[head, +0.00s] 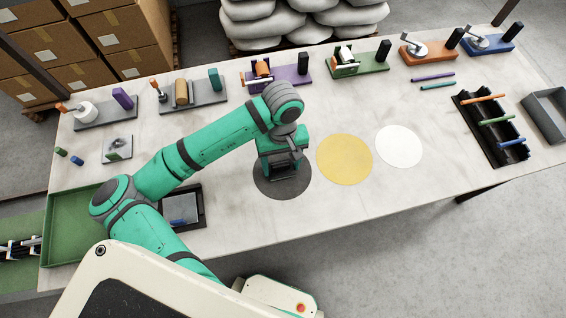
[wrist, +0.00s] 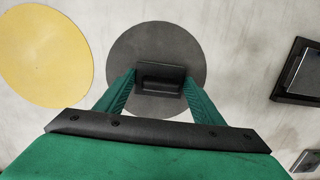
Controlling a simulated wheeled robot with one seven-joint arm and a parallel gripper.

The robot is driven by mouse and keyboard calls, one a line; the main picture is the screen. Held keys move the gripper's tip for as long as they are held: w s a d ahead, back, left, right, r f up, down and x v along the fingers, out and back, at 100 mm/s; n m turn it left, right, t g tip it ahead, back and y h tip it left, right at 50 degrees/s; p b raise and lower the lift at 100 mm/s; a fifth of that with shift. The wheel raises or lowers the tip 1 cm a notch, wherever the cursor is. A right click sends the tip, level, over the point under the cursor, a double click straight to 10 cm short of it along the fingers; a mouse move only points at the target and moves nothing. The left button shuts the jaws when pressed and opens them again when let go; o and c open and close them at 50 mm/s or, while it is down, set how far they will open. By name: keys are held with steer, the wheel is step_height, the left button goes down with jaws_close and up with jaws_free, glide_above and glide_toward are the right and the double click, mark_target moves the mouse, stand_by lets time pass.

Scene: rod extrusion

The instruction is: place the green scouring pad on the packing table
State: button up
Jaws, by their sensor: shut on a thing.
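My gripper (head: 283,178) is over the dark grey disc (head: 262,190) on the packing table (head: 330,220). In the wrist view my gripper (wrist: 159,85) has its two green fingers on either side of a dark grey block (wrist: 160,76), shut on it. The block is in front of the dark grey disc (wrist: 150,38); I cannot tell whether it touches it. The block is mostly hidden in the head view. I cannot pick out a green scouring pad for certain; the held block looks dark grey, not green.
A yellow disc (head: 344,160) and white disc (head: 399,147) lie to the right. A black tray (head: 197,219) and green tray (head: 61,228) are to the left. Several fixtures line the back edge, among them a green one (head: 372,60). A black rod rack (head: 478,117) stands right. The front right is clear.

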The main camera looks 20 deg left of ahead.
steer(key=shift+s+f, duration=0.1)
steer(key=shift+s, duration=0.05)
steer(key=o, duration=1.1)
steer(key=shift+d, duration=0.1)
steer(key=shift+o, duration=0.3)
steer(key=shift+d, duration=0.1)
steer(key=shift+w+r, duration=0.25)
step_height(320, 180, up, 12)
steer(key=w, duration=0.1)
steer(key=shift+f, duration=0.15)
steer(key=shift+w, duration=0.2)
